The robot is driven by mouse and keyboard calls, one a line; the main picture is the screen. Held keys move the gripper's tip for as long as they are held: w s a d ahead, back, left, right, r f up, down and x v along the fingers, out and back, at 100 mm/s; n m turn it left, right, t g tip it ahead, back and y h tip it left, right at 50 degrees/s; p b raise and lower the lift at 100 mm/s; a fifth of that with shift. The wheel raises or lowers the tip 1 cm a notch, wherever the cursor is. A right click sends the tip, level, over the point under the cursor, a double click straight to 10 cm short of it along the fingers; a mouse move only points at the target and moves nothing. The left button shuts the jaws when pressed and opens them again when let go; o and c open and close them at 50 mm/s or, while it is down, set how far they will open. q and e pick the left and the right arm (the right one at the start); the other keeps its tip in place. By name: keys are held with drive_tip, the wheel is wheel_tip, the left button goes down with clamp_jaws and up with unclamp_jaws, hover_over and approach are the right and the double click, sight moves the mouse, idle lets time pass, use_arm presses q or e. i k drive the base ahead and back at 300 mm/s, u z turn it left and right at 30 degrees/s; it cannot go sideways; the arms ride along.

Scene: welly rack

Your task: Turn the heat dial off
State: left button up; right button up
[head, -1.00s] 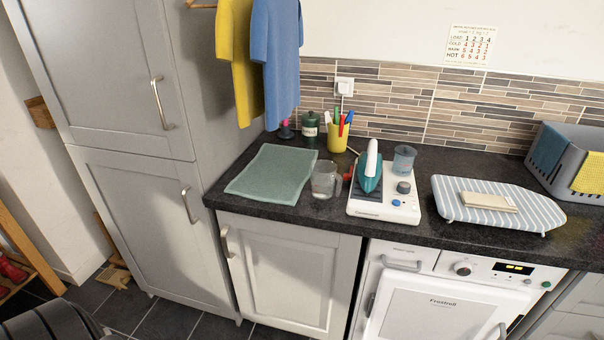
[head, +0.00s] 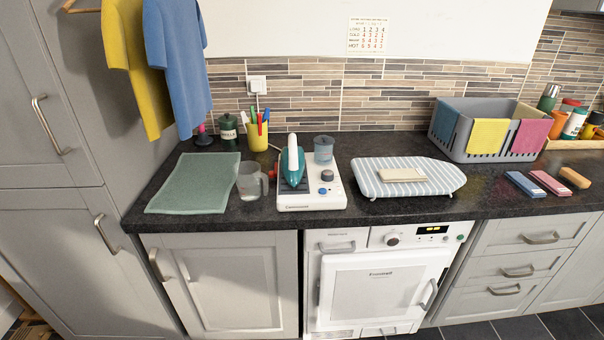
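The heat dial is most likely the dark round knob (head: 328,175) on the right side of the white iron station (head: 312,203). A small blue button (head: 322,191) sits just in front of it. The setting of the knob is too small to read. A teal iron (head: 293,168) rests on the left of the station, and a blue-grey clear container (head: 323,149) stands at its back right. The washing machine (head: 370,285) below also has a round knob (head: 392,240) beside a lit display. Neither of my grippers is in view.
A glass jug (head: 249,182) stands close left of the station, with a green mat (head: 195,183) further left. A striped ironing board (head: 420,188) bearing a cream block is to the right. A grey basket (head: 474,150) with cloths stands behind right. Bare counter (head: 345,213) runs along the front.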

sight(327, 175)
drive_tip(key=z, duration=0.45)
drive_tip(key=k, duration=1.15)
drive_tip(key=z, duration=0.6)
drive_tip(key=i, duration=0.8)
drive_tip(key=z, duration=0.1)
